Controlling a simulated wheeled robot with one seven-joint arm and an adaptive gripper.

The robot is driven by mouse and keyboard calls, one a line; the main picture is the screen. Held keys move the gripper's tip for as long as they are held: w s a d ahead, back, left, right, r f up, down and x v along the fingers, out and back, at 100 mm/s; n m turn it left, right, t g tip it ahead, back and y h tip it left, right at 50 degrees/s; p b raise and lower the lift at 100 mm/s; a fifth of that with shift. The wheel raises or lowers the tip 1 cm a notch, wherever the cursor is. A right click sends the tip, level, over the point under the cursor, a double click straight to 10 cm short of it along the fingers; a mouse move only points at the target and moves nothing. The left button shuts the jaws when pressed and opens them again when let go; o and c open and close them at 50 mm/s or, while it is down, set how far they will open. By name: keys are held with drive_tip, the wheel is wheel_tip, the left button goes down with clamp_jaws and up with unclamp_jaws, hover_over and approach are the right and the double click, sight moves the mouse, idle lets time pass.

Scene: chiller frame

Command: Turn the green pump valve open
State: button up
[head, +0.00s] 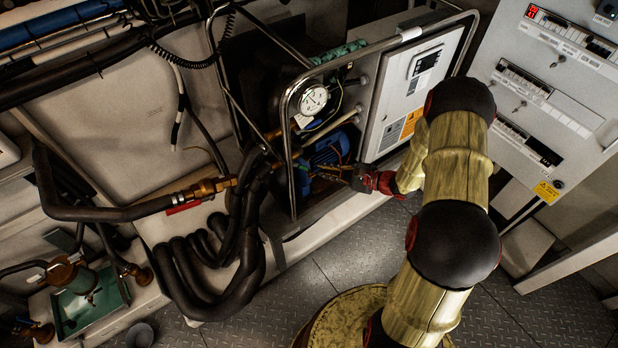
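A green pump-like unit (84,298) with a brass-coloured top stands at the lower left. A small dark handle-like part shows on it, too small to tell whether it is the valve or how it is turned. My gripper (352,178) is low inside the metal frame at the centre, beside a blue motor (328,153) and some yellow wires. It is far to the right of the green unit. Its fingertips are small and dark, so I cannot tell whether they are open or touching anything. No valve handle shows clearly near them.
A bent tube frame (290,160) surrounds a pressure gauge (313,99) and a grey control box (409,88). Thick black hoses (205,270) lie between the frame and the green unit. A grey cabinet (550,90) stands at right.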

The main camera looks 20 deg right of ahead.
sight(301, 167)
drive_tip(key=shift+s+d+f+m+b, duration=0.2)
drive_tip(key=shift+s+f+m+b, duration=0.3)
drive_tip(key=shift+m, duration=0.3)
drive_tip(key=shift+c, duration=0.7)
drive_tip(key=shift+s+m, duration=0.4)
drive_tip(key=shift+m, duration=0.4)
clamp_jaws()
drive_tip(key=w+a+f+m+b, duration=0.1)
drive_tip(key=w+a+m+b, duration=0.1)
drive_tip(key=a+m, duration=0.2)
drive_tip(key=w+a+f+m+b, duration=0.1)
drive_tip(key=a+m, duration=0.3)
drive_tip(key=m, duration=0.6)
drive_tip(key=shift+w+f+m+b, duration=0.15)
drive_tip(key=shift+w+m+b, duration=0.3)
drive_tip(key=shift+b, duration=0.4)
drive_tip(key=shift+d, duration=0.15)
